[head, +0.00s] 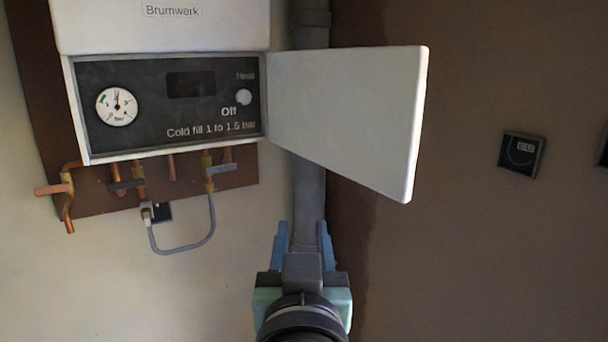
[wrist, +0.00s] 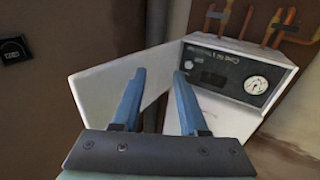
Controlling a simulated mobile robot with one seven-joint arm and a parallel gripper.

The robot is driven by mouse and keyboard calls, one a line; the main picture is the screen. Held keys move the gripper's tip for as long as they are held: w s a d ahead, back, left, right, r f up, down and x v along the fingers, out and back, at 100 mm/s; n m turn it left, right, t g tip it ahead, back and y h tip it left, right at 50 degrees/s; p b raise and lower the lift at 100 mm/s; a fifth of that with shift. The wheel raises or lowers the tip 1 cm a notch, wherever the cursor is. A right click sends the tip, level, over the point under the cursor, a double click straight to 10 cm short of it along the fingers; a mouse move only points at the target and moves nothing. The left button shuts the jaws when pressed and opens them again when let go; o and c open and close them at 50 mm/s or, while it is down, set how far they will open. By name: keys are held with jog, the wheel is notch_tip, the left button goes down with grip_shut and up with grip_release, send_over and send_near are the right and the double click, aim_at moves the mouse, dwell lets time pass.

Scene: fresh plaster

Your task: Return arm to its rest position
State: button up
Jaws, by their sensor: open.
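My gripper (head: 304,232) is open and empty in the head view, below the boiler's open door, with its two blue fingers apart. In the wrist view the gripper (wrist: 159,80) also shows open, with nothing between its fingers. The white boiler (head: 190,30) hangs at the upper left of the head view. It shows upside down in the wrist view (wrist: 225,115). Its white door flap (head: 345,110) stands open to the right of the dark control panel (head: 150,120). The flap also shows behind the left finger in the wrist view (wrist: 95,88).
A grey vertical pipe (head: 308,185) runs behind the flap and my gripper. Copper pipes with valves (head: 135,180) and a grey looped hose (head: 185,248) hang under the boiler. A small dark wall box (head: 522,154) is at the right. The lower right wall is bare.

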jog(key=s+r+t, duration=0.4)
jog(key=s+r, duration=0.2)
jog(key=r, duration=0.5)
jog(key=s+r+t, duration=0.5)
jog(key=s+r, duration=0.1)
jog(key=r, duration=0.5)
jog(key=shift+s, duration=0.25)
jog(key=shift+d, duration=0.1)
dwell(0.6)
